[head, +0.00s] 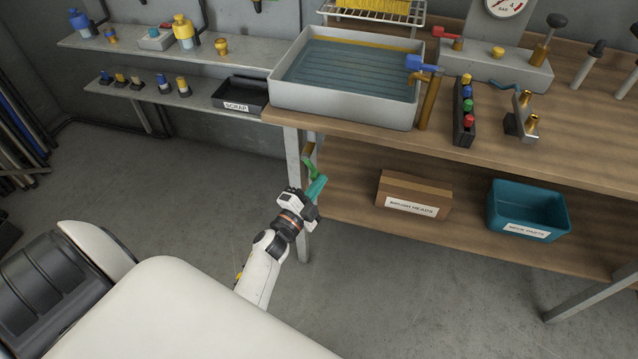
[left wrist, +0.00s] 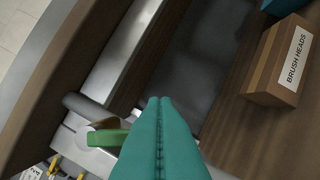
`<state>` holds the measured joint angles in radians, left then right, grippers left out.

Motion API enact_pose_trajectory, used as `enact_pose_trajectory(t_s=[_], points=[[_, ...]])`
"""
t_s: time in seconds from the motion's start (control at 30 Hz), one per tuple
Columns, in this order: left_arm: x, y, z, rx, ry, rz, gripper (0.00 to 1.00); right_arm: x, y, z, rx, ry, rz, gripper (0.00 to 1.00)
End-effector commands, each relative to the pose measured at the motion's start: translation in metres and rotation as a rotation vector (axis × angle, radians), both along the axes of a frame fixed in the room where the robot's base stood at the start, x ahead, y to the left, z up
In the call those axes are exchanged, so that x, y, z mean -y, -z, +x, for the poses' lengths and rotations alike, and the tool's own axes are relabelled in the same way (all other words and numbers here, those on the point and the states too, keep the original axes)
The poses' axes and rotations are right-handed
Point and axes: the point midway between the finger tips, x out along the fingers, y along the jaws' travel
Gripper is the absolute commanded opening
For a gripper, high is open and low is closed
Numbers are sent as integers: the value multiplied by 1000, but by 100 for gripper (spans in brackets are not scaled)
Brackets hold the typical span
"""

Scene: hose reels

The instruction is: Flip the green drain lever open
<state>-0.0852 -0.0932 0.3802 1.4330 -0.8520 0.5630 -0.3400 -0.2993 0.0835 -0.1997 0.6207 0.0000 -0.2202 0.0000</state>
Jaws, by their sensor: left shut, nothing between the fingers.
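The green drain lever (head: 309,166) hangs below the front left corner of the grey wash basin (head: 345,106), by the bench leg. In the left wrist view the green lever (left wrist: 107,138) lies just left of my fingers, its right end partly hidden behind them. My left gripper (head: 318,186) has teal fingers pressed together with nothing between them. In the head view it is just below and right of the lever. In the left wrist view its fingertips (left wrist: 160,101) point past the lever. I cannot tell whether they touch it. My right gripper is not in view.
The bench leg (head: 295,165) stands close beside my left gripper. A brush heads box (head: 413,194) and a teal bin (head: 527,209) sit on the lower shelf to the right. A black scrap tray (head: 240,94) lies on the left shelf.

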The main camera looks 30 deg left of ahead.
Motion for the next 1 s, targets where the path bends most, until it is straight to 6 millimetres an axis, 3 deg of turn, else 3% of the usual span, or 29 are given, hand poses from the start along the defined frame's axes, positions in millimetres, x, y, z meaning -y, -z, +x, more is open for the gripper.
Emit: enact_pose_trajectory(t_s=[0.6,1.0], points=[[-21,12,-6,-107,1,374,0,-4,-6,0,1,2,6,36],[-27,15,-8,-139,0,486,0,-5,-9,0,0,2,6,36]])
